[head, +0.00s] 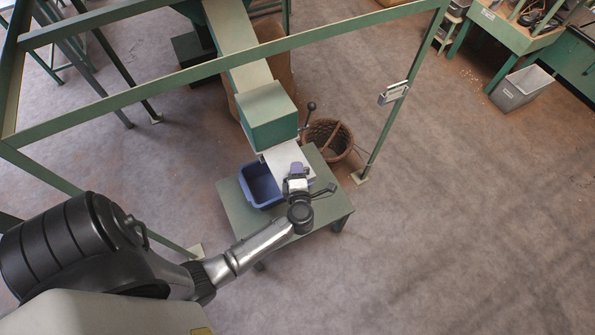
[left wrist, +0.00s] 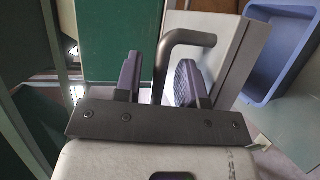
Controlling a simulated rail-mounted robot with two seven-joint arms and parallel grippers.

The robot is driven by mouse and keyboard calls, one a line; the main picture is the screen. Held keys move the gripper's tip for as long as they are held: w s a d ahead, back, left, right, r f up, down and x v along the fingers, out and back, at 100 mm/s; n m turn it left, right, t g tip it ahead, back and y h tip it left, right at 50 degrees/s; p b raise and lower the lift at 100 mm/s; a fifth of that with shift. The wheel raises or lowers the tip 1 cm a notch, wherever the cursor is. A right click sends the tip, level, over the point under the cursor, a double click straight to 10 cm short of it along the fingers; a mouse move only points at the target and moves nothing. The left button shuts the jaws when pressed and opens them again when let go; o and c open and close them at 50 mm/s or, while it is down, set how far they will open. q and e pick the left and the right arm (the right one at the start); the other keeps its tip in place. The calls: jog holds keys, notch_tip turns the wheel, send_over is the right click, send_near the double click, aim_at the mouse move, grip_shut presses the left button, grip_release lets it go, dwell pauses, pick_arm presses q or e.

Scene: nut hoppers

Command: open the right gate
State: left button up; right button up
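A green hopper box (head: 270,117) hangs at the lower end of a sloping chute, with a pale plate (head: 284,158) below its front. In the left wrist view, a dark bent bar handle (left wrist: 186,36) stands in front of the pale plate (left wrist: 225,25) beside a green panel (left wrist: 107,38). Which gate this belongs to I cannot tell for sure. My left gripper (head: 297,170) is over the plate. In the left wrist view, its fingers (left wrist: 160,80) are apart, with the bar between them and gaps visible on both sides. My right gripper is not in view.
A blue bin (head: 261,185) stands on a green table (head: 235,208), left of my left gripper. A knobbed lever (head: 311,106) sticks out beside the hopper. A wicker basket (head: 328,141) stands behind.

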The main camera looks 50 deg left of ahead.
pick_arm(q)
jog(key=shift+s+d+r, duration=0.15)
jog(key=shift+s+d, duration=0.05)
jog(key=shift+d, duration=0.1)
jog(key=p+v, duration=0.4)
jog(key=v, duration=0.9)
